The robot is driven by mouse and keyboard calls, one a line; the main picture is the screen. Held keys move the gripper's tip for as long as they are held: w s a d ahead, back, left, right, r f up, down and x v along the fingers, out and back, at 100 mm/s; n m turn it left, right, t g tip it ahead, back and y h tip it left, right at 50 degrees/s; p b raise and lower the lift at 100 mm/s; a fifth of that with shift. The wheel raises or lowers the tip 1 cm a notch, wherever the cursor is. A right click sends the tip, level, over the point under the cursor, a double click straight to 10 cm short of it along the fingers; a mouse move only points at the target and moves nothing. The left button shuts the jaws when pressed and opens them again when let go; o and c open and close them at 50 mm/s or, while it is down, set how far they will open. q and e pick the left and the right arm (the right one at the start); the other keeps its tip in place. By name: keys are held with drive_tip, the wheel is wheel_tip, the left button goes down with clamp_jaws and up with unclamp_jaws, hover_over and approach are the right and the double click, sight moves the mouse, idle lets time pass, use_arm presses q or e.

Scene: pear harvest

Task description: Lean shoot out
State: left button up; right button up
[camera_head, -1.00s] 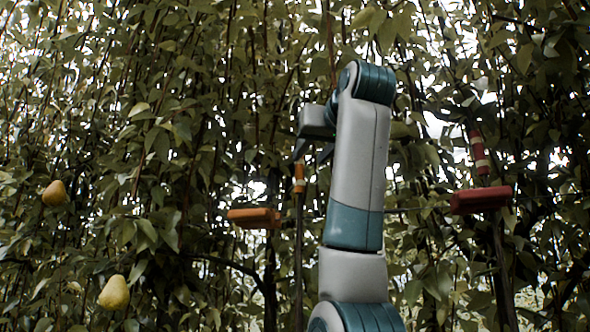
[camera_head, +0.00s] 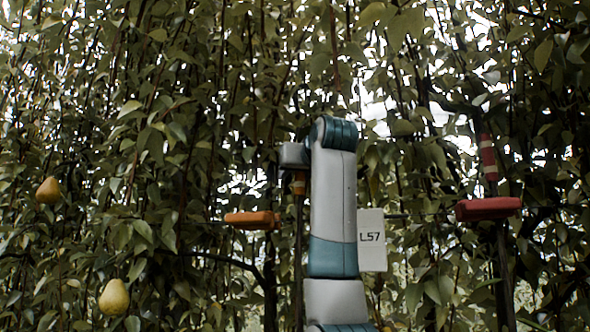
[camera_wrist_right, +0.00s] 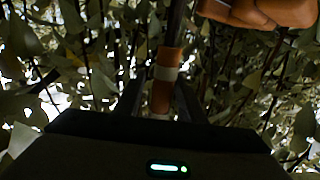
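An upright dark shoot with an orange and pale band (camera_head: 299,184) stands left of my right forearm in the head view. In the right wrist view the band (camera_wrist_right: 163,85) lies between the two dark fingers of my right gripper (camera_wrist_right: 160,96). The fingers look open around it, with narrow gaps; contact is hard to judge in the dark. In the head view the right gripper (camera_head: 294,157) is at the band's upper end, its fingers mostly hidden. An orange block (camera_head: 252,220) sits left of the shoot, and shows in the wrist view (camera_wrist_right: 265,10). My left gripper is not in view.
A red block (camera_head: 488,208) and a red-and-white banded shoot (camera_head: 488,158) stand at the right. A white L57 card (camera_head: 372,240) hangs beside my forearm. Pears hang at the left, upper (camera_head: 48,190) and lower (camera_head: 114,297). Dense leaves surround everything.

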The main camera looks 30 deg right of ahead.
drive_tip(key=shift+c, duration=0.2)
clamp_jaws()
drive_tip(key=s+a+f+n+t+b, duration=0.2)
drive_tip(key=s+a+n+t+b, duration=0.1)
drive_tip(key=s+a+b, duration=0.8)
drive_tip(key=a+t+b, duration=0.1)
drive_tip(key=a+b, duration=0.1)
drive_tip(key=b, duration=0.1)
drive_tip(key=shift+s+a+f, duration=0.1)
drive_tip(key=shift+o, duration=0.2)
unclamp_jaws()
drive_tip(key=shift+b, duration=0.3)
